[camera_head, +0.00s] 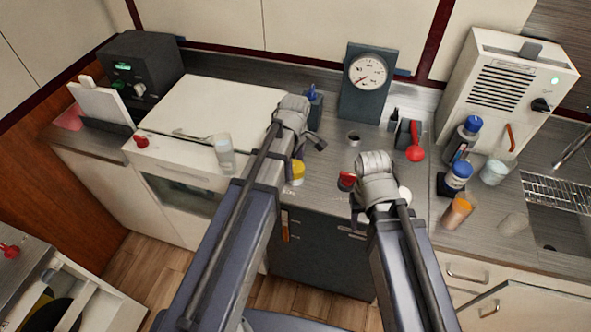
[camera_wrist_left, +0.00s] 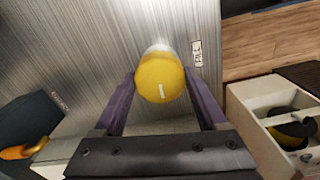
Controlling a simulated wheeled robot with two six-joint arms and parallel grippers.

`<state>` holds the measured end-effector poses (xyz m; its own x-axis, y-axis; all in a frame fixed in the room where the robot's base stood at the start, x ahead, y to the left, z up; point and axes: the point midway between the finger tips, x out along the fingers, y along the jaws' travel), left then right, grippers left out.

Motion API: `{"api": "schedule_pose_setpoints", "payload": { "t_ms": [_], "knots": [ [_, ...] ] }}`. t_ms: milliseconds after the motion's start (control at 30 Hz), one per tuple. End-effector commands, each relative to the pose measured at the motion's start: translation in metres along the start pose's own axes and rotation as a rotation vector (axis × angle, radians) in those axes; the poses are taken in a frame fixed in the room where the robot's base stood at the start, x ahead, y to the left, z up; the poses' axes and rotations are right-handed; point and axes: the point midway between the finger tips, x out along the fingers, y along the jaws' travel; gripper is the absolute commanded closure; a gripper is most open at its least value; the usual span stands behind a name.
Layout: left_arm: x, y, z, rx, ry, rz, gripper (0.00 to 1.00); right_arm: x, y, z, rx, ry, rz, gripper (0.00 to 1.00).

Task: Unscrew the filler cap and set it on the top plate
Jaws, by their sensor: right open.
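The yellow filler cap (camera_wrist_left: 158,80), with a white mark on its top, sits on a pale neck between the fingertips of my left gripper (camera_wrist_left: 160,76). Both fingertips meet the cap's sides, and the gripper looks shut on it. In the head view the cap (camera_head: 298,171) shows beside my left arm, near the counter's front edge; the left fingers are mostly hidden there. The brushed metal top plate (camera_wrist_left: 85,55) spreads around the cap. My right gripper (camera_head: 361,203) is open over the counter, right of the cap; its fingertips are largely hidden by its own arm.
A dial gauge (camera_head: 367,78) stands at the back. A red-handled lever (camera_head: 415,152) and a red-topped part (camera_head: 347,180) rise near my right gripper. Bottles and cups, including a blue-capped bottle (camera_head: 459,177), crowd the right. A clear glass (camera_head: 223,152) stands left of my left arm.

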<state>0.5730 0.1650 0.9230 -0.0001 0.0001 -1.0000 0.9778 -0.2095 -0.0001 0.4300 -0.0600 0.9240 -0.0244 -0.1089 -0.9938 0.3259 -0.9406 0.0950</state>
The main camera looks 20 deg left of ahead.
Motion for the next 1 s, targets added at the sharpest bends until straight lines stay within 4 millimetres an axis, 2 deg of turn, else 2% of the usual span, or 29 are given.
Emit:
{"api": "schedule_pose_setpoints", "payload": {
  "t_ms": [67, 367, 533, 900, 1000],
  "knots": [
    [0.0, 0.0001, 0.0, 0.0, 0.0, 0.0, 0.42, 0.0, 0.0, 0.0, 0.0, 0.0, 0.0, 0.5],
    [0.0, 0.0, 0.0, -0.001, 0.0, 0.0, 0.75, 0.0, 0.0, 0.0, 0.0, 0.0, 0.0, 0.5],
    [0.0, 0.0, 0.0, -0.076, 0.0, 0.0, 0.76, 0.0, 0.0, 0.0, 0.0, 0.0, 0.0, 0.5],
    [0.0, 0.0, 0.0, -0.598, 0.0, 0.0, 0.76, 0.0, 0.0, 0.0, 0.0, 0.0, 0.0, 0.5],
    [0.0, 0.0, 0.0, -0.694, 0.0, 0.0, 0.76, 0.0, 0.0, 0.0, 0.0, 0.0, 0.0, 0.5]
  ]
}}
